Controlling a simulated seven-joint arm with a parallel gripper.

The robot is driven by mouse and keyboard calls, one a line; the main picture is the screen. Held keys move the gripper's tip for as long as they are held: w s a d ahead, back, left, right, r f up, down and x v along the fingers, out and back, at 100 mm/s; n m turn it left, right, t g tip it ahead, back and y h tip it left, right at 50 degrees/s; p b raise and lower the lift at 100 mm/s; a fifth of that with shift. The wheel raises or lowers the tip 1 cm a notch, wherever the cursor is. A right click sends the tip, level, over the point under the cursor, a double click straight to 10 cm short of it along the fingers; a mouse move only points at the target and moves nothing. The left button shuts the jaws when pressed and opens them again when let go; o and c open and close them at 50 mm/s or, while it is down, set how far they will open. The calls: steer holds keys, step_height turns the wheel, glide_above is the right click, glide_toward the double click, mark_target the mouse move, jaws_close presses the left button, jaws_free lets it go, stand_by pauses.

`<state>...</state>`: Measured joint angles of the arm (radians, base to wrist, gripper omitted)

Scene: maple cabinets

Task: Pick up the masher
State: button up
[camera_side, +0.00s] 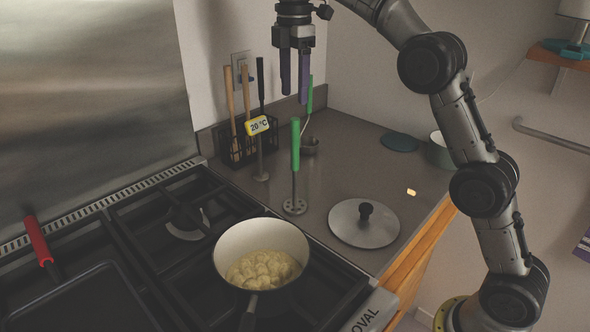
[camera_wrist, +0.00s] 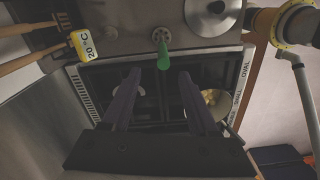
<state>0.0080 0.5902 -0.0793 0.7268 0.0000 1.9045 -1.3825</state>
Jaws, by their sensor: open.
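The masher stands upright on the dark counter, with a green handle (camera_side: 295,146) and a round, holed metal head (camera_side: 295,206). In the wrist view its handle (camera_wrist: 163,57) shows nearly end-on, just beyond and between my fingertips. My gripper (camera_side: 294,97) points down with its two purple fingers apart and nothing between them. In the side view the fingertips are above the top of the handle, with a gap. The fingers also show in the wrist view (camera_wrist: 158,78).
A pot (camera_side: 236,246) with pale lumpy food sits on the stove (camera_side: 120,215). A lid (camera_side: 364,232) lies to the masher's right. A thermometer reading 20 °C (camera_side: 257,125) and a utensil rack (camera_side: 238,150) stand left. Another green-handled utensil (camera_side: 310,98) is behind.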

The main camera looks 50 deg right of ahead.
mark_target(295, 117)
step_height(295, 117, down, 7)
steer(key=shift+s+r, duration=0.1)
steer(key=shift+s+a+f, duration=0.1)
steer(key=shift+f, duration=1.25)
steer(key=shift+s+a+f, duration=0.1)
steer(key=shift+f, duration=1.25)
steer(key=shift+d, duration=0.1)
steer(key=shift+c, duration=0.2)
jaws_close()
